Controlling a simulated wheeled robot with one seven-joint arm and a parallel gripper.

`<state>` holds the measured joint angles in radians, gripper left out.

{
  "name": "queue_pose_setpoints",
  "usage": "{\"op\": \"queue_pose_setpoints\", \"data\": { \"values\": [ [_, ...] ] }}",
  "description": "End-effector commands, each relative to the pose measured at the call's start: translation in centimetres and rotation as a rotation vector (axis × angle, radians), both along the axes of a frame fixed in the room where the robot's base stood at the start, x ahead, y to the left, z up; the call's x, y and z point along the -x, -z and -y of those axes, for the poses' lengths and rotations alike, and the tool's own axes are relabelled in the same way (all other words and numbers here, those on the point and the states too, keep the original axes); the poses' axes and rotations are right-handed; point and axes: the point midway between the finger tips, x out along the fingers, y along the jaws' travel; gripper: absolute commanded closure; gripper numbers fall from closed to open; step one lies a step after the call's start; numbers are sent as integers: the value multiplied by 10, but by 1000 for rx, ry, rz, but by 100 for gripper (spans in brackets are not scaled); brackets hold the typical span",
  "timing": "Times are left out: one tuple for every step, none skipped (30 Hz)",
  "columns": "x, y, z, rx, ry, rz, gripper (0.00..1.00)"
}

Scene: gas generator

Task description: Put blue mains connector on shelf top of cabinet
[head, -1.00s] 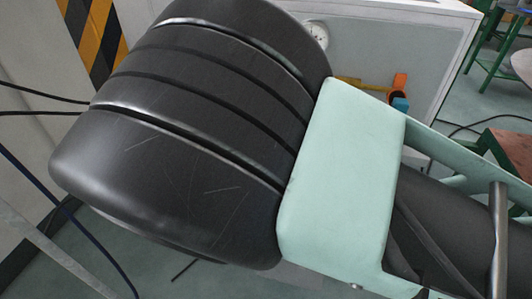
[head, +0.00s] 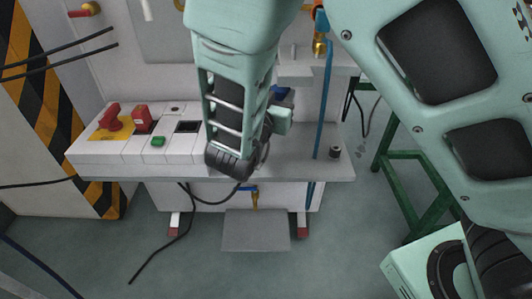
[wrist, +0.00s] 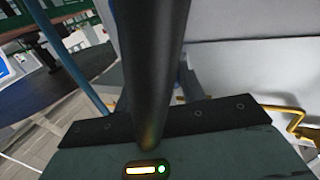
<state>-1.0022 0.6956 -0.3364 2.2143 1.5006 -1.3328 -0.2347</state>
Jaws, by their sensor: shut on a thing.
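My gripper (head: 280,120) is behind and right of my dark wrist, over the grey shelf top (head: 318,170) of the white cabinet. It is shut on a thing. A small dark blue piece beside it, taken as the blue mains connector (head: 281,94), is mostly hidden by my arm. In the wrist view, a thick black cylinder (wrist: 148,75) runs up from the gripper body and hides what lies behind it. The fingertips are not clear in either view. I cannot tell whether the held thing touches the shelf top.
Red switches (head: 112,118) and a green button (head: 158,141) sit on the white box left of my wrist. A blue pipe (head: 324,100) rises at the right, with a small dark knob (head: 335,152) near the shelf's right end. Black cables (head: 184,225) hang in front.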

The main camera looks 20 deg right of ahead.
Motion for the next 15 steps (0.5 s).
{"op": "queue_pose_setpoints", "data": {
  "values": [
    [0,9,2,3,2,-1,87],
    [1,14,2,4,3,-2,87],
    [1,22,2,4,3,-2,87],
    [1,28,2,6,2,-2,87],
    [1,34,2,5,2,-2,87],
    [0,41,1,4,2,-1,87],
    [1,45,1,4,2,-1,87],
    [0,50,1,4,2,-1,87],
    [0,54,1,3,2,-1,87],
    [0,57,1,2,2,-1,87],
    [0,59,1,1,2,0,87],
    [0,61,1,1,2,0,87],
    [1,62,1,1,2,0,87],
    [1,65,1,2,2,-1,87],
    [1,69,1,3,2,-1,87]
  ]
}}
